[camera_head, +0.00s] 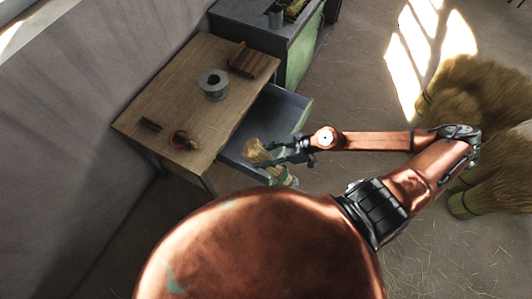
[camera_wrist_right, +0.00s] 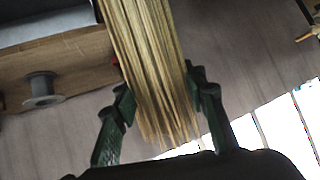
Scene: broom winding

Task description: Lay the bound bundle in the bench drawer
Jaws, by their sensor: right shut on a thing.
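The bound bundle of straw (camera_head: 260,154) is held by my right gripper (camera_head: 277,154) near the drawer's front end. In the right wrist view, the straw (camera_wrist_right: 148,62) runs down between the two green fingers of the right gripper (camera_wrist_right: 162,108), which is shut on it. Its binding cannot be made out. The bench drawer (camera_head: 276,112) is pulled out from the bench, and its visible inside looks empty. The bundle hides part of the near end of the drawer. My left gripper does not show in either view.
The wooden bench (camera_head: 165,98) carries a grey spool (camera_head: 213,84), a brown wooden block (camera_head: 246,60), a reddish pot (camera_head: 180,138) and a small dark tool (camera_head: 150,125). A grey cabinet (camera_head: 262,24) stands behind. Large straw sheaves (camera_head: 470,95) stand at the right.

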